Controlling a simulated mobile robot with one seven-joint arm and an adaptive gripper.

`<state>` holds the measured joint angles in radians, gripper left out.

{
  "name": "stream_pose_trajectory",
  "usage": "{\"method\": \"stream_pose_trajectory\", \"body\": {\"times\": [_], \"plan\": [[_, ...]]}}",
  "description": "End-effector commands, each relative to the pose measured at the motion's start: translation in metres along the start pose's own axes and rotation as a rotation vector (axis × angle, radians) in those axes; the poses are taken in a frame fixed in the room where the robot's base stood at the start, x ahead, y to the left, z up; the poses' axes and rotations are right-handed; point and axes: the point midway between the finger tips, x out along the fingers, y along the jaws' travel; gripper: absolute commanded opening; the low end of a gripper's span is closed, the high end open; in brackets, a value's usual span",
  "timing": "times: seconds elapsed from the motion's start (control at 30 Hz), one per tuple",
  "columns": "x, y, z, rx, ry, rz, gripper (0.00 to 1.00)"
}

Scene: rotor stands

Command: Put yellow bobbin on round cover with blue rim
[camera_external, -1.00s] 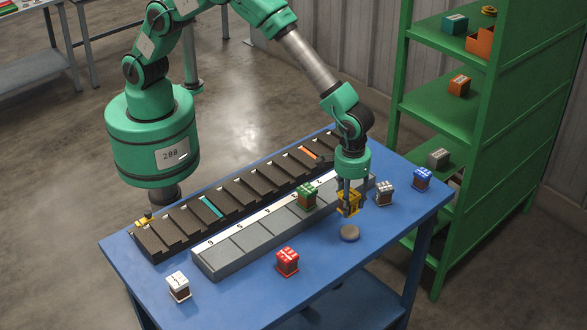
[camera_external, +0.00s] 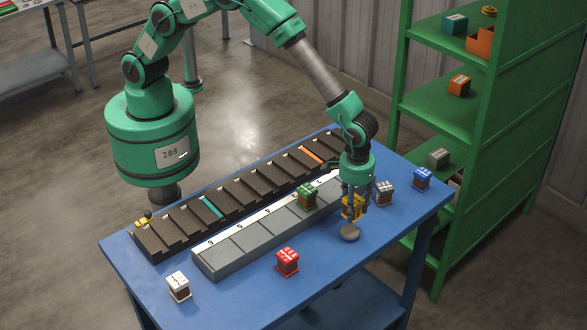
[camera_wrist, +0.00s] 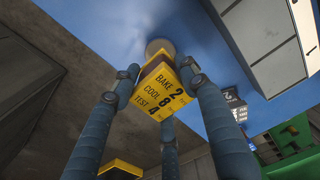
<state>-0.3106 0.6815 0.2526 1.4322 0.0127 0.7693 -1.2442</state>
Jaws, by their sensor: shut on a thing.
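The yellow bobbin (camera_external: 352,207) is a small block between the fingers of my gripper (camera_external: 354,203). In the wrist view the bobbin (camera_wrist: 161,92) shows a yellow face with black lettering, and the fingers of my gripper (camera_wrist: 160,74) are shut around it. A round grey-tan cover (camera_external: 350,232) lies on the blue table just below the bobbin. It also shows beyond the bobbin in the wrist view (camera_wrist: 160,46), partly hidden. I cannot make out a blue rim on it, nor whether the bobbin touches it.
A green bobbin (camera_external: 306,195) stands on the grey slotted block (camera_external: 230,258), left of my gripper. White-grey (camera_external: 384,193), blue (camera_external: 422,179), red (camera_external: 287,262) and white (camera_external: 178,286) bobbins stand on the table (camera_external: 330,270). A green shelf (camera_external: 455,120) stands at right.

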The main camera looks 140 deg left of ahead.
Motion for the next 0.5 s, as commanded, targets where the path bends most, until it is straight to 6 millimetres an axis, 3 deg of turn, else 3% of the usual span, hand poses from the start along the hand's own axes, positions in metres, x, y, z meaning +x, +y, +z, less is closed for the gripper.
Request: {"method": "stream_pose_trajectory", "body": {"times": [0.2, 0.5], "plan": [[0.020, 0.001, 0.000, 0.000, 0.001, 0.001, 0.00], [0.021, 0.001, 0.000, 0.000, 0.000, 0.001, 0.00]]}}
